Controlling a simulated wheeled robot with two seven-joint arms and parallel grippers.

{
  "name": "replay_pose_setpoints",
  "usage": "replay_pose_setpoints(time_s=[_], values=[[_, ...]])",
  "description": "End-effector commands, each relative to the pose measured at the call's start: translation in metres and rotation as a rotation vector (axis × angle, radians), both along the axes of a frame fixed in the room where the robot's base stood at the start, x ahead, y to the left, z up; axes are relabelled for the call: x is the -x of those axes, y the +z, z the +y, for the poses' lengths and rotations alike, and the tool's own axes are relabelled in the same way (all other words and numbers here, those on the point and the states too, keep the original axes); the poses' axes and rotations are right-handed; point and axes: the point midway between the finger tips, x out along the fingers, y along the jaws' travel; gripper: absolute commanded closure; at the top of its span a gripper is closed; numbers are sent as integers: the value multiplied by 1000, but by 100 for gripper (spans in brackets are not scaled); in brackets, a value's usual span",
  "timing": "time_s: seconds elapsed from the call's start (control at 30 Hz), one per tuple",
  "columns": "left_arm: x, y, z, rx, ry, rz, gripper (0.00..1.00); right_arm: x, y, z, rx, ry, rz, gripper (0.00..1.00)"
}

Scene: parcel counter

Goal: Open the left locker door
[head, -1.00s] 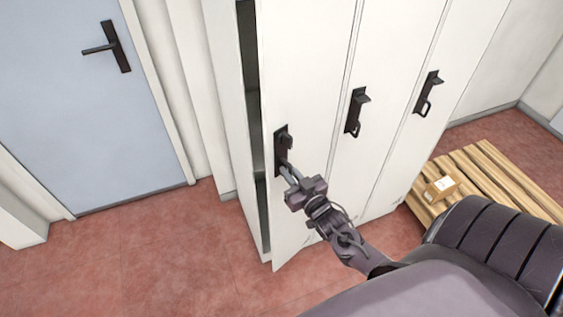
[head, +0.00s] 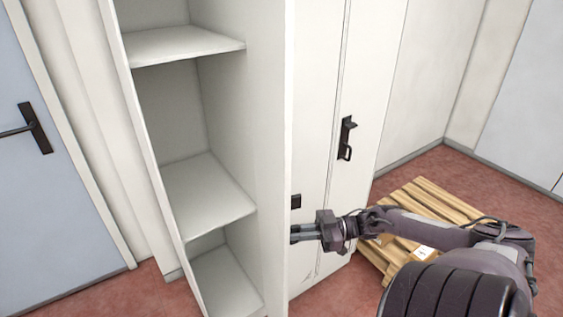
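The left locker door (head: 289,120) stands wide open, swung out to the right and seen nearly edge-on. Its compartment shows bare shelves (head: 208,195) inside. The door's handle is hidden on its outer face. My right gripper (head: 297,234) is on the outer side of this door, its fingers pointing left at the door's edge. The fingertips end at or behind that edge, so I cannot tell whether they touch the door or how far apart they are. My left gripper is not in view.
The middle locker's handle (head: 296,201) is partly covered by the open door. The right locker's handle (head: 346,138) is in clear view. A wooden pallet (head: 424,188) with a small parcel (head: 425,253) lies at the right, partly behind my arm. A blue door (head: 30,190) is at the far left.

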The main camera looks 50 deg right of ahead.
Motion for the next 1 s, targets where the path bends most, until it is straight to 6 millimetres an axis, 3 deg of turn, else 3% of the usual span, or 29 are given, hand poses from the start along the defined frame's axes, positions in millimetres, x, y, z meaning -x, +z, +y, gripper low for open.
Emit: replay_pose_setpoints(time_s=[0.1,0.43,0.7,1.0], values=[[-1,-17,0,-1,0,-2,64,6,-7,-23,2,-8,5,100],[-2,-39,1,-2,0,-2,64,11,-4,-71,2,-10,2,100],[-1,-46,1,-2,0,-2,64,11,-2,-86,0,-10,1,100],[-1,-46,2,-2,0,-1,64,11,-1,-89,0,-10,3,100]])
